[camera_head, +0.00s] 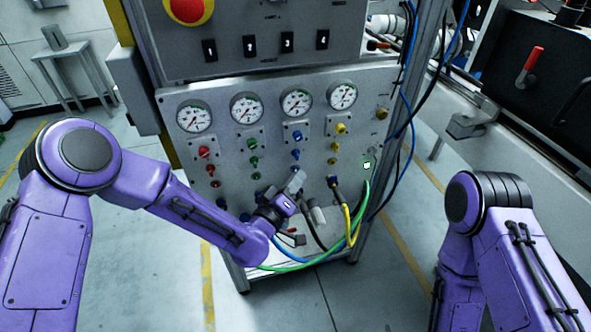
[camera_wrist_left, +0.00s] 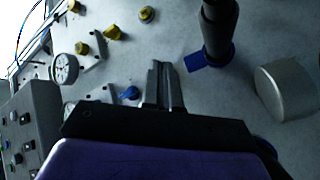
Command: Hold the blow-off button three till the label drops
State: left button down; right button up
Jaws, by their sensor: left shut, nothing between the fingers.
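The grey panel (camera_head: 220,152) has red, green, blue and yellow columns of knobs under its gauges. In the third column a blue knob (camera_head: 296,136) sits above smaller blue buttons (camera_head: 296,154). My left gripper (camera_head: 297,181) is shut and empty, its tips at the low end of that column. In the left wrist view the shut fingers (camera_wrist_left: 164,84) point at the panel, with a blue knob (camera_wrist_left: 130,93) just left of them. The fingers hide what lies behind their tips, so I cannot tell whether they press a button. I cannot make out a label. My right gripper is out of view.
A black hose on a blue fitting (camera_wrist_left: 210,55) and a silver cylinder (camera_wrist_left: 286,88) stand right of the fingers in the wrist view. Green, yellow and blue hoses hang below the panel.

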pick_arm(q)
jog(key=shift+s+d, duration=0.15)
jog(key=shift+s, duration=0.25)
jog(key=s, duration=0.1)
jog(key=s+d, duration=0.1)
jog(key=s, duration=0.1)
jog(key=s+b, duration=0.1)
jog(key=shift+s+d, duration=0.25)
jog(key=shift+s, duration=0.15)
